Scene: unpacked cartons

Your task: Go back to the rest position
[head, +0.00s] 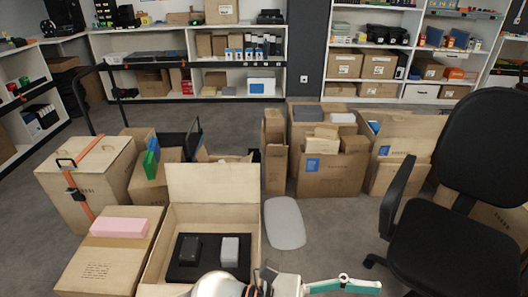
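Inside the case, a black device (189,249) and a light grey device (230,251) sit in a dark insert. The front of the case is cut off by the picture edge.
A carton with a pink block (119,221) stands left of the case, and a strapped crate (100,165) behind it. A grey oval panel (284,222) is to the right. Several cartons (330,173) stand behind. A black office chair (455,240) fills the right. Shelves line the back.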

